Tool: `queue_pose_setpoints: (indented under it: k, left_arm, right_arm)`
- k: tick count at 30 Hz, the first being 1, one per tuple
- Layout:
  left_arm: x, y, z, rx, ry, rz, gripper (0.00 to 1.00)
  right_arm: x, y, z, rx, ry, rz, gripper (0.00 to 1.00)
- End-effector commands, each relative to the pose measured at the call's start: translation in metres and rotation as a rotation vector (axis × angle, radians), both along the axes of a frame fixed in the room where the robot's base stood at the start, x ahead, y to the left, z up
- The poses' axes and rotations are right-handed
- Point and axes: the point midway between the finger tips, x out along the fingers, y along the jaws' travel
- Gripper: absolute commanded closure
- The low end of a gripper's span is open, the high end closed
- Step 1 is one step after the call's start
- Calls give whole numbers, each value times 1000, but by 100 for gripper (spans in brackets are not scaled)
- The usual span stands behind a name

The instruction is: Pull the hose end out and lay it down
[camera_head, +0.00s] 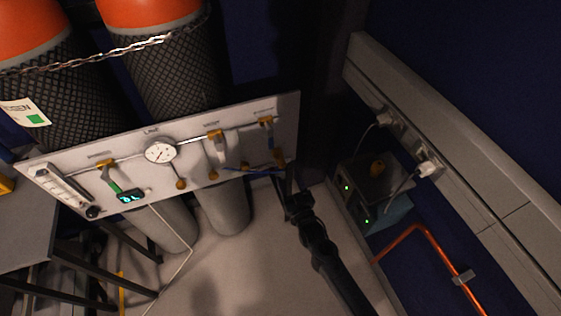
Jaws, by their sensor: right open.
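A grey panel (120,150) stands in front of two tall gas cylinders (170,80). A short blue piece (262,170), possibly a hose end, lies across the panel's lower right. My right gripper (284,174) is open at the panel's lower right corner, close to the blue piece. I cannot tell if they touch. My left gripper is out of view.
A grey table (25,236) with dark legs stands at the left. On the right are boxes with green lights (368,185), plugs on a wall trunking (388,118), and a copper pipe (406,234). The floor (235,280) in front is mostly clear.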

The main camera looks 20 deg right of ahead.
Motion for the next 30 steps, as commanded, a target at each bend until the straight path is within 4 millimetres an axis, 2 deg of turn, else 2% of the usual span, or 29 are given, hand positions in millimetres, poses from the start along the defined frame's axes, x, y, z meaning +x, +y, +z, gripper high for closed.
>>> queue_pose_setpoints:
  k: [5, 11, 21, 30]
  left_arm:
    - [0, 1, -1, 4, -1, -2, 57]
    - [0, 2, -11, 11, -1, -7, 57]
    - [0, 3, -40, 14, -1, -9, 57]
    - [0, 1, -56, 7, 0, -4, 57]
  right_arm:
    - [1, 0, 0, 0, 0, 0, 43]
    - [13, 0, -1, 0, -1, 0, 43]
    - [53, 1, 3, 0, -2, 0, 43]
    - [81, 1, 9, 0, -1, 0, 43]
